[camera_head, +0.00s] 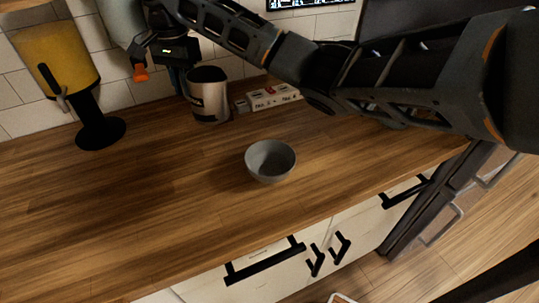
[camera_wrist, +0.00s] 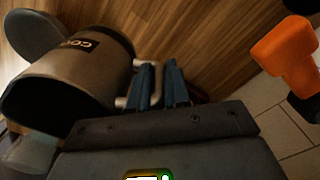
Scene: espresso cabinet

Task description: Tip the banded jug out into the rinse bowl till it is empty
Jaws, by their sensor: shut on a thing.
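The banded jug (camera_head: 208,97) is a metal jug with a dark lettered band. It looks upright at the back of the counter; whether its base touches the wood is hard to tell. The wrist view shows its lettered side and dark mouth (camera_wrist: 75,72). My gripper (camera_head: 183,84) is left of the jug, and its blue fingers (camera_wrist: 160,82) are closed around the handle. The rinse bowl (camera_head: 270,161) is grey and stands on the counter, right and in front of the jug. The jug's contents are not visible.
A yellow dispenser (camera_head: 60,60) on a black stand is at the left. An orange tap (camera_head: 140,73) is close to my gripper's left, also large in the wrist view (camera_wrist: 287,48). A small labelled rack (camera_head: 268,98) stands behind the bowl. The counter (camera_head: 150,200) in front is clear.

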